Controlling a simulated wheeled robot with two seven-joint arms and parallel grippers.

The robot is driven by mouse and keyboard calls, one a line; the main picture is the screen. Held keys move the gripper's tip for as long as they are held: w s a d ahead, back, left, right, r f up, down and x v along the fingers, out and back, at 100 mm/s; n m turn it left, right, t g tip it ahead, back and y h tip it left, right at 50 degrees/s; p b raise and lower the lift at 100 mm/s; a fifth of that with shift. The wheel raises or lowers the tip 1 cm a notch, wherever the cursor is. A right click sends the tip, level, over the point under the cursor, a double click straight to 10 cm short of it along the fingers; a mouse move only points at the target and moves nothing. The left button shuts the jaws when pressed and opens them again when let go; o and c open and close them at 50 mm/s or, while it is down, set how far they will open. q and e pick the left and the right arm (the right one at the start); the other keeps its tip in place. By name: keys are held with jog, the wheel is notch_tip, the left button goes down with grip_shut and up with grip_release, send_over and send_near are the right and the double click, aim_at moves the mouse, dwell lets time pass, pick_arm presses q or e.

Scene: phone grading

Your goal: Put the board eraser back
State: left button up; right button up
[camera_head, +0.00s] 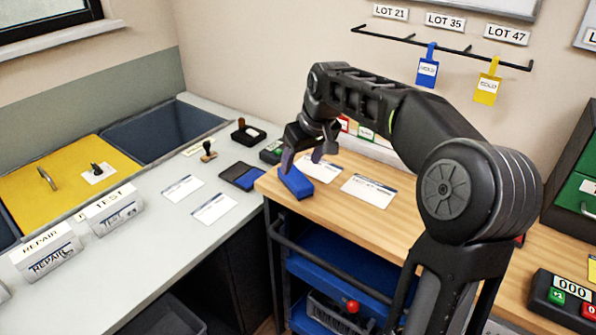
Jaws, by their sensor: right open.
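The board eraser (296,183), a small blue block, lies on the wooden table (345,220) near its left corner. My right gripper (303,160) is open just above the eraser, with its fingers pointing down. One finger reaches close to the eraser's far end; I cannot tell whether it touches. The gripper appears empty. My left gripper is not in view.
Papers (368,193) lie right of the eraser. A dark pad with a blue face (242,176) and a stamp (208,150) sit on the grey counter (150,245). A wall rail (440,46) holds blue and yellow tags. A counter box (562,300) stands at the right.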

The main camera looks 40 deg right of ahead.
jog(key=v, duration=0.5)
jog(key=shift+r, duration=0.25)
dwell(0.3)
